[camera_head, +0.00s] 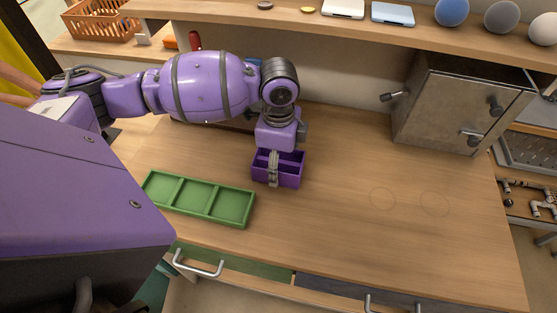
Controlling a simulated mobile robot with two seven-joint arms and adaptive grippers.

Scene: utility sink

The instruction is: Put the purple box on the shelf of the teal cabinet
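The purple box (291,172) is a small open box with inner dividers, near the middle of the wooden worktop. My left gripper (273,168) points down at it. One grey finger shows over the box's near side, and the other is hidden. I cannot tell whether the fingers grip the box or whether the box is lifted. My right gripper is not in view. A teal surface (153,292) shows below the counter at the lower left, mostly hidden by my body. I cannot tell whether it is the teal cabinet, and no shelf of it is visible.
A green divided tray (199,199) lies left of the box. A grey metal cabinet (440,107) with handles stands at the back right. A wooden shelf (400,36) with several small items runs above. The worktop (350,235) is clear at front right. Drawer handles (199,267) line the front.

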